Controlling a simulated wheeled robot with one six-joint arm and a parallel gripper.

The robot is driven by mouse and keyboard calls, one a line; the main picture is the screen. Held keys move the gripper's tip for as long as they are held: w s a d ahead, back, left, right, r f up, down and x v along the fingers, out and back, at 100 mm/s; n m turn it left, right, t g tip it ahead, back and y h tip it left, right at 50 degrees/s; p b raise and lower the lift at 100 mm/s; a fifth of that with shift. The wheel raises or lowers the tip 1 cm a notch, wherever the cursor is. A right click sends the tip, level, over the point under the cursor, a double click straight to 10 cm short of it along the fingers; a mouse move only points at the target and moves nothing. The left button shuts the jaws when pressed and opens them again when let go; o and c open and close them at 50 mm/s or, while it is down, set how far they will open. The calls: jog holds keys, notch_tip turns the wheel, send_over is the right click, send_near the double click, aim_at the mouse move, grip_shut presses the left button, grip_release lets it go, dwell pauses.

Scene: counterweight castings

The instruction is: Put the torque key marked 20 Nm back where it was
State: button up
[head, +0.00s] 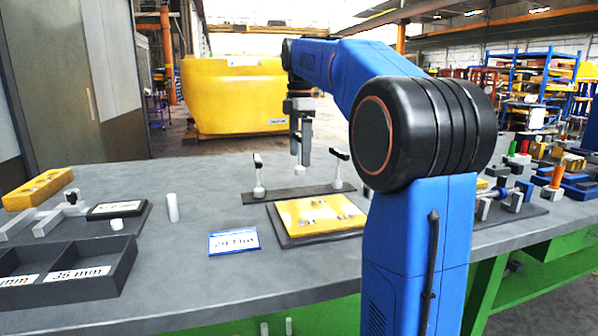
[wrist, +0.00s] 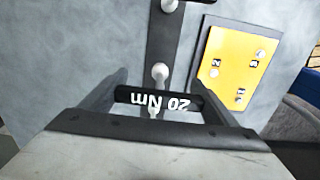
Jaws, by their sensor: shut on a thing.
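The torque key marked 20 Nm (wrist: 178,101) has a black bar handle with white lettering, upside down in the wrist view. My gripper (wrist: 158,92) is shut on this handle, with one finger at each end. In the head view my gripper (head: 301,158) hangs above the dark key strip (head: 290,193), between two other black-handled keys, one at left (head: 257,176) and one at right (head: 339,168). A pale round stub (wrist: 160,72) shows on the strip just beyond the held key. I cannot tell whether the key's lower end touches the strip.
A yellow plate with numbered bolts (head: 318,214) lies on a dark base in front of the strip. A blue-edged card reading 20 Nm (head: 233,241) and a white cylinder (head: 172,208) stand left. A dark compartment tray (head: 125,268) is at front left. Grey bench is free between them.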

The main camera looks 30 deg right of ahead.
aim_at(300, 168)
jog(key=shift+f, duration=2.55)
jog(key=shift+f, duration=0.15)
jog(key=o, duration=1.3)
notch_tip(300, 168, up, 12)
jog(key=shift+r, duration=0.15)
jog(key=shift+s, duration=0.1)
